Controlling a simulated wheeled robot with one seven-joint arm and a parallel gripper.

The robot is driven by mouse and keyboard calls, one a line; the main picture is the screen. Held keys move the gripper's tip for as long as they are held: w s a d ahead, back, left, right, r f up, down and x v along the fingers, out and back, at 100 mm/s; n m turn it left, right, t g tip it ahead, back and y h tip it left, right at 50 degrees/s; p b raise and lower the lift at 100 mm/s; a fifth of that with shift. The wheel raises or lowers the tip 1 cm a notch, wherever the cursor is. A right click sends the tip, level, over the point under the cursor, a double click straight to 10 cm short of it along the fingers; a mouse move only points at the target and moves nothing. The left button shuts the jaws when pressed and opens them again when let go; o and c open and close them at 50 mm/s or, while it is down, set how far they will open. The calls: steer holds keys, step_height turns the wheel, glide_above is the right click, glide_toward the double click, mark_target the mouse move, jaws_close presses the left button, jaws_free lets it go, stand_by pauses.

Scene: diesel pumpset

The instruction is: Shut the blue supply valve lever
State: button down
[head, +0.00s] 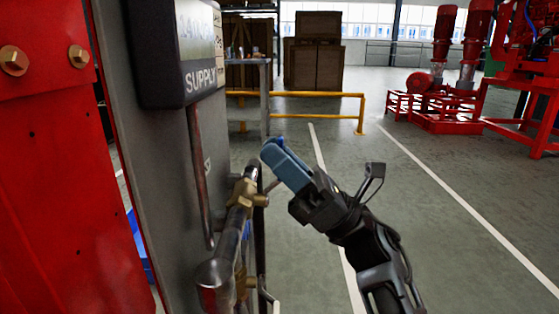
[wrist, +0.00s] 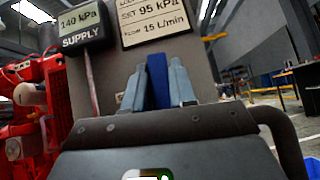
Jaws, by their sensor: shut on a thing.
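The blue supply valve lever (wrist: 157,80) stands upright between the two grey fingers of my gripper (wrist: 160,88) in the wrist view. The fingers are shut on it. In the head view my gripper (head: 286,164) reaches in from the lower right, and only a dark blue sliver of the lever (head: 277,141) shows by the fingertips. The brass valve body (head: 243,192) sits on the pipe just left of the fingers. The lever's joint with the valve is mostly hidden.
The SUPPLY display (head: 195,50) reads 140 kPa on a grey panel (head: 160,170) close left. A pipe (head: 215,270) runs below the valve. A red frame (head: 60,170) fills the far left. Open floor lies right, with a yellow rail (head: 315,95) behind.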

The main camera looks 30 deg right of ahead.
steer(key=shift+s+a+n+g+y, duration=0.15)
steer(key=shift+n+g+y, duration=0.5)
steer(key=shift+n, duration=0.25)
steer(key=c, duration=1)
jaws_free()
steer(key=v, duration=0.8)
steer(key=shift+p, duration=0.45)
